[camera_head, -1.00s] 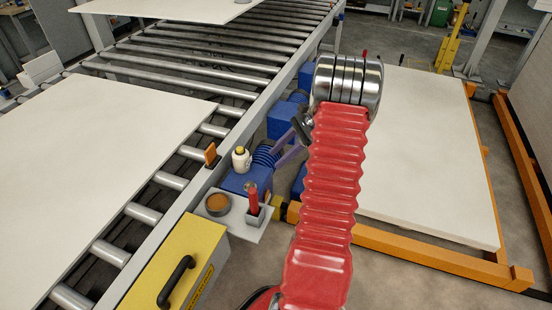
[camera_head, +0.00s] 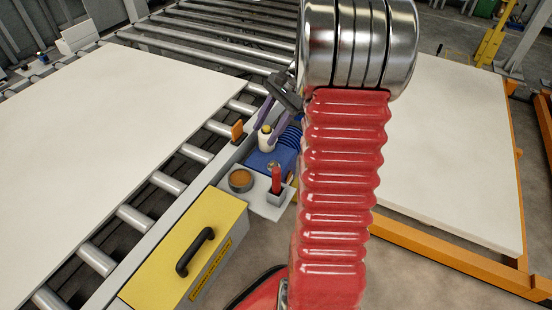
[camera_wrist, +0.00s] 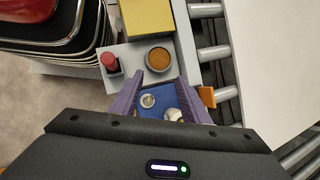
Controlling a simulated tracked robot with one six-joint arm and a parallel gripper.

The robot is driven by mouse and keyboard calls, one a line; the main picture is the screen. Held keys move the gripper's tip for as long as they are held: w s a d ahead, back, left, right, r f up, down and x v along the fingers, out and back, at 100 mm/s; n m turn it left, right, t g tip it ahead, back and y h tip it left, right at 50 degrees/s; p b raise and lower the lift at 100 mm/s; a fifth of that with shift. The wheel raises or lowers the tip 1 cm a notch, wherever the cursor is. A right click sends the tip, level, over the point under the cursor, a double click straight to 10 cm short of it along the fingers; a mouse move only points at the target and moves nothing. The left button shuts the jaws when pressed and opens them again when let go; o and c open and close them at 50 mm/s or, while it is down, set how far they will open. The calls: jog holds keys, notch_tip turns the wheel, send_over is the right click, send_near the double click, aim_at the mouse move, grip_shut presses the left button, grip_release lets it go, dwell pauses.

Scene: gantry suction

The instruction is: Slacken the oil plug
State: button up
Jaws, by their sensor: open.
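A small round metal plug (camera_wrist: 148,101), which looks like the oil plug, sits on top of the blue gear unit (camera_wrist: 150,111) in the wrist view. It shows between my purple fingers, nearer the left one. My gripper (camera_wrist: 160,80) is open and empty. I cannot tell its height above the plug. A pale bottle-like part (camera_wrist: 174,114) is beside the plug, near the right finger. In the head view the blue unit (camera_head: 262,160) is low beside the conveyor, and the pale part with a yellow top (camera_head: 265,137) stands there, close under my gripper.
A grey shelf (camera_head: 268,208) carries a round brown-filled dish (camera_head: 241,180) and a red-handled tool (camera_head: 276,180) in a holder. A yellow box (camera_head: 185,250) with a black handle stands in front. An orange bracket (camera_head: 237,130) stands on the conveyor edge. Large white panels lie on both sides.

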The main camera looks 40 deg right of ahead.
jog(key=s+a+r+n+t+h, duration=0.1)
jog(key=s+a+r+n, duration=0.2)
jog(key=a+n, duration=0.3)
jog(key=s+a+r+n+t+h, duration=0.1)
jog(key=s+a+r+n+h, duration=0.1)
jog(key=s+a+n, duration=0.4)
jog(key=s+a+r+n+t+h, duration=0.1)
jog(key=s+a+r+n, duration=0.4)
jog(key=a, duration=0.9)
jog(key=shift+s+a+n+h, duration=0.2)
jog(key=shift+a+n+h, duration=0.15)
jog(key=shift+h, duration=0.35)
jog(key=shift+c, duration=1.4)
